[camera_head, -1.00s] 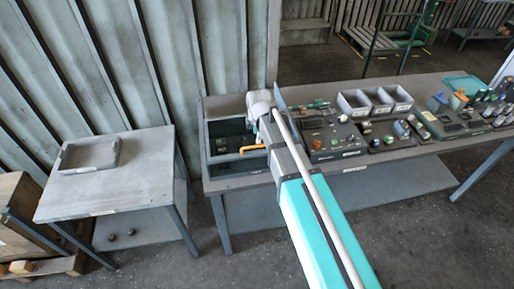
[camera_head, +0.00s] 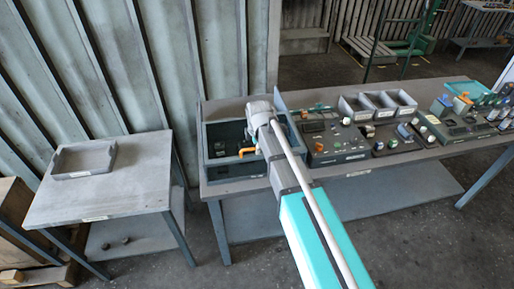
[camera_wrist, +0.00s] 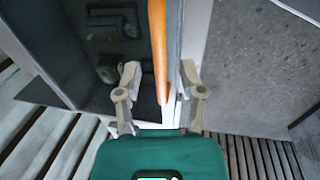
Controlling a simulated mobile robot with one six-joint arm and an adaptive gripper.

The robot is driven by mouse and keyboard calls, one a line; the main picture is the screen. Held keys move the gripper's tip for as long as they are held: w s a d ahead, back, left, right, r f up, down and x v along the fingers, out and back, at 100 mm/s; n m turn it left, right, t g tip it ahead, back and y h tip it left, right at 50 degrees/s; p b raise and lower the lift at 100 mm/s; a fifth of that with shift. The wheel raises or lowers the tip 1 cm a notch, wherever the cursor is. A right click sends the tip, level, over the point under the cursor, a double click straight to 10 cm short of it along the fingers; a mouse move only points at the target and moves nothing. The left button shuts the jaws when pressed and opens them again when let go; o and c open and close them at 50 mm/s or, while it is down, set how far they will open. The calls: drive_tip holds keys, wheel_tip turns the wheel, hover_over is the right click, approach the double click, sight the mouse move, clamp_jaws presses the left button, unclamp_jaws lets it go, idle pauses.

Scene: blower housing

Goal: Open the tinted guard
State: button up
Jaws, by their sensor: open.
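The grey blower housing (camera_head: 205,150) stands at the left end of the long bench in the head view. Its inside looks dark, with small parts showing. The orange handle (camera_head: 247,151) is at its front right. In the wrist view, the tinted guard (camera_wrist: 75,45) is a dark pane at the left, with blurred parts behind it. The orange handle (camera_wrist: 158,45) runs along its right side. My gripper (camera_wrist: 160,78) is open, with the handle's lower end between its fingers in the picture; contact cannot be told. In the head view my arm hides the fingers.
A control panel (camera_head: 335,150) with small parts and several grey bins (camera_head: 378,105) are right of the housing. A side table (camera_head: 110,195) with a grey tray (camera_head: 84,159) stands at the left. Floor shows between the tables.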

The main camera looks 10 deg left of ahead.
clamp_jaws()
idle(0.3)
hover_over(246, 119)
drive_tip(key=shift+w, duration=0.1)
idle(0.5)
drive_tip(key=shift+d, duration=0.1)
unclamp_jaws()
idle(0.4)
